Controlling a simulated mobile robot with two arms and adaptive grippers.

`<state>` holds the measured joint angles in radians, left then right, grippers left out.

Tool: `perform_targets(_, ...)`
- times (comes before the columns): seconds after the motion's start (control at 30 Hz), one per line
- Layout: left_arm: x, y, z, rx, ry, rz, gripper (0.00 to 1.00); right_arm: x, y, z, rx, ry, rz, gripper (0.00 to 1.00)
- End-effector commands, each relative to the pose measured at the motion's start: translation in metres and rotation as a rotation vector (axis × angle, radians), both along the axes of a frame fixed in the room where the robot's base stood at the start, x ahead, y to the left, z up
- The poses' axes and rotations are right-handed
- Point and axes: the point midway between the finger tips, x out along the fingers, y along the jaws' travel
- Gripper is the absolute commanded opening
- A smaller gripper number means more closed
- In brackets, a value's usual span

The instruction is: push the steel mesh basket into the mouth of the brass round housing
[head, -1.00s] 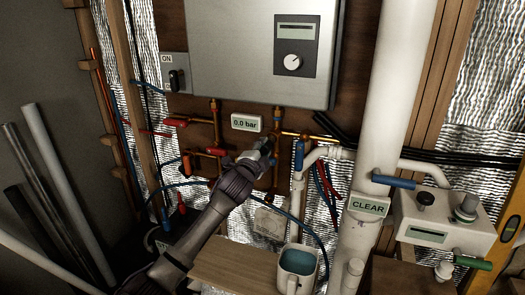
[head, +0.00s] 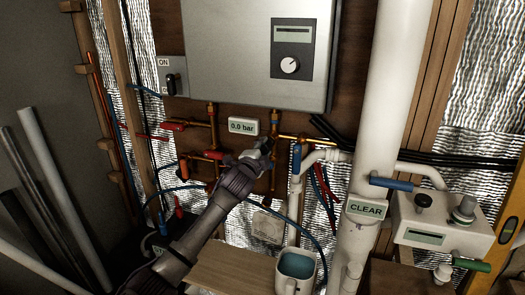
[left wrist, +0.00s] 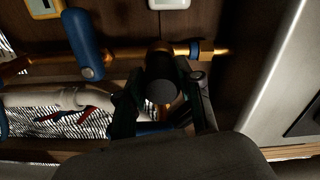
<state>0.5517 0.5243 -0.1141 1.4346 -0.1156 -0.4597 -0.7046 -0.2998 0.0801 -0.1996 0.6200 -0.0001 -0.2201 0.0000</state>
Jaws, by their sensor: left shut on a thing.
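My left gripper (head: 262,150) reaches up from the lower left to the brass pipework under the heater. In the left wrist view its two dark fingers (left wrist: 165,103) are shut on a dark round-ended piece (left wrist: 162,91), apparently the steel mesh basket; no mesh can be made out. Behind it a dark brass round body, apparently the housing (left wrist: 158,55), sits on the horizontal brass pipe. The piece covers the housing's mouth, so I cannot tell whether it is inside or just in front. My right gripper is not in view.
The grey heater (head: 230,55) hangs just above. A blue-handled valve (head: 297,158) and white pipe stand right of the gripper; the blue handle also shows in the left wrist view (left wrist: 83,43). A mug (head: 295,272) stands on the wooden shelf (head: 225,268) below.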

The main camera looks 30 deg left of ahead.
Motion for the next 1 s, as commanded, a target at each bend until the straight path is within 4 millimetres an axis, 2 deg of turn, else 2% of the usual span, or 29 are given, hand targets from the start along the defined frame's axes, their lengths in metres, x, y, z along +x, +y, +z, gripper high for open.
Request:
perform_targets(0.57,0.014,0.003,0.001,0.000,-0.001,0.000,0.00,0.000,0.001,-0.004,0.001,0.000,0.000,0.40)
perform_targets(0.6,0.014,0.004,0.001,0.000,-0.001,0.000,0.37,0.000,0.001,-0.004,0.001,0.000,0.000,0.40)
perform_targets(0.77,0.014,0.004,0.001,0.000,-0.001,0.000,0.64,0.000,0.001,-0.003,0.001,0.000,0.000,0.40)
perform_targets(1.0,0.014,0.004,-0.001,0.000,0.001,0.001,0.65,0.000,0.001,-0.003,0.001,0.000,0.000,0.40)
